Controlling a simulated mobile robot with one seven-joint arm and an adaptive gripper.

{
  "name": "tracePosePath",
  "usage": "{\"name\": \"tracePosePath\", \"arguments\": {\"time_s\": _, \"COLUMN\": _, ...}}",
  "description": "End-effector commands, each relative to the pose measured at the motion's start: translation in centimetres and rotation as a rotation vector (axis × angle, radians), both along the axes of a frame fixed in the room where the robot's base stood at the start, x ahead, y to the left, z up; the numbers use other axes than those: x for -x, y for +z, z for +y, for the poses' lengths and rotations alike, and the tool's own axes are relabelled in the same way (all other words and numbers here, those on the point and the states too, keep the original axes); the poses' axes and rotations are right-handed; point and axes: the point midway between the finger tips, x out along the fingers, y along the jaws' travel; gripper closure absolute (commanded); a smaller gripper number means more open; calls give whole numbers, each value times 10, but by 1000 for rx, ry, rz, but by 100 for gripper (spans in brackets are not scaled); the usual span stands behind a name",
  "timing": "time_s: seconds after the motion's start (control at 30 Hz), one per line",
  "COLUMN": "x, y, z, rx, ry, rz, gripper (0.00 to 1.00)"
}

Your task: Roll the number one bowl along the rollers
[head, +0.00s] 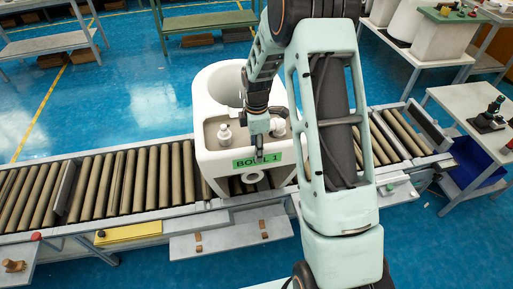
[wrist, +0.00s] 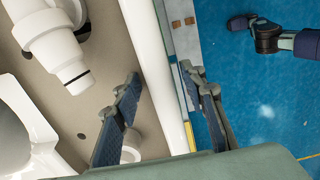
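The number one bowl (head: 216,100) is a white toilet bowl standing on the rollers (head: 130,182), left of my arm in the head view. A green label (head: 243,163) on its near face reads "BOWL 1". My gripper (head: 259,153) is over the bowl's near edge, by the label. In the wrist view my gripper (wrist: 166,85) is open, one finger on each side of the bowl's white rim wall (wrist: 160,80). Gaps show between the wall and the fingers. Part of the bowl is hidden behind my arm in the head view.
The roller line runs left and right across the head view, with bare rollers left of the bowl. A grey shelf (head: 230,240) juts out in front. White fittings (wrist: 62,50) stand on the bowl's recessed deck. Side tables (head: 480,105) with parts stand at right.

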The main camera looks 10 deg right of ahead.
Motion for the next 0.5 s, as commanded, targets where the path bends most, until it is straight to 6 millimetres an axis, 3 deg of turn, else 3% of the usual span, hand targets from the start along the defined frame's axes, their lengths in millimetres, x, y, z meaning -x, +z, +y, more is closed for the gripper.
{"name": "tracePosePath", "arguments": {"time_s": 0.03, "x": 0, "y": 0, "z": 0, "rx": 0, "ry": 0, "rz": 0, "gripper": 69}}
{"name": "tracePosePath", "arguments": {"time_s": 0.3, "x": 0, "y": 0, "z": 0, "rx": 0, "ry": 0, "rz": 0, "gripper": 98}}
{"name": "tracePosePath", "arguments": {"time_s": 0.5, "x": 0, "y": 1, "z": 0, "rx": 0, "ry": 0, "rz": 0, "gripper": 100}}
